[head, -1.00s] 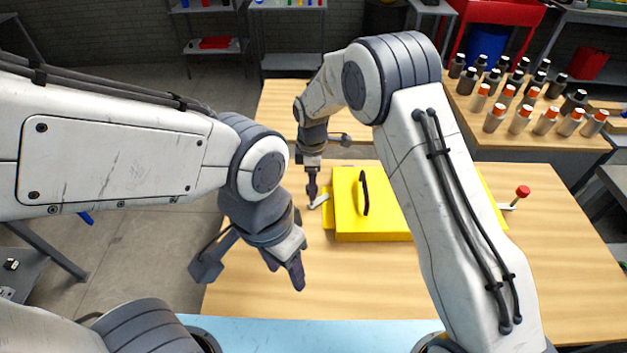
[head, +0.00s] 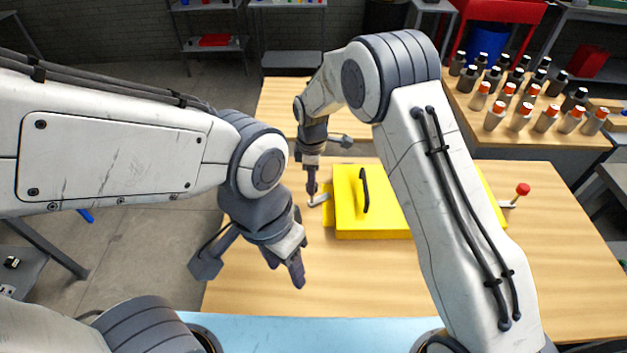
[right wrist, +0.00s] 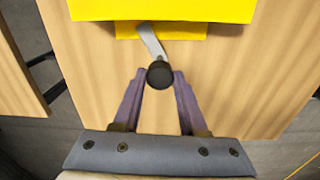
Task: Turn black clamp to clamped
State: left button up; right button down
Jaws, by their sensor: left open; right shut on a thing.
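The yellow harvester chassis (head: 375,221) sits on the wooden table with a black handle (head: 365,190) on top. The black clamp's grey lever (right wrist: 151,40) sticks out from the chassis's left side and ends in a round black knob (right wrist: 159,75). My right gripper (head: 311,193) is shut on that knob; in the right wrist view its fingertips (right wrist: 159,78) are on either side of it. In the head view the gripper hides the knob, and only the lever's metal shows. My left gripper (head: 298,277) is open and empty above the table, nearer me than the chassis.
A second clamp with a red knob (head: 522,189) is on the chassis's right side. My right arm covers part of the chassis. Several black-topped and orange-topped bottles stand on a side table (head: 545,141) at the back right. The front of the wooden table (head: 345,285) is clear.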

jog(key=m, duration=0.6)
dwell(0.7)
jog(key=shift+c, duration=2.2)
grip_release()
jog(key=shift+r+b, duration=0.4)
jog(key=shift+r, duration=0.2)
notch_tip(320, 180, up, 9)
jog(key=b, duration=0.1)
jog(key=shift+r+b, duration=0.2)
jog(key=shift+b, duration=0.1)
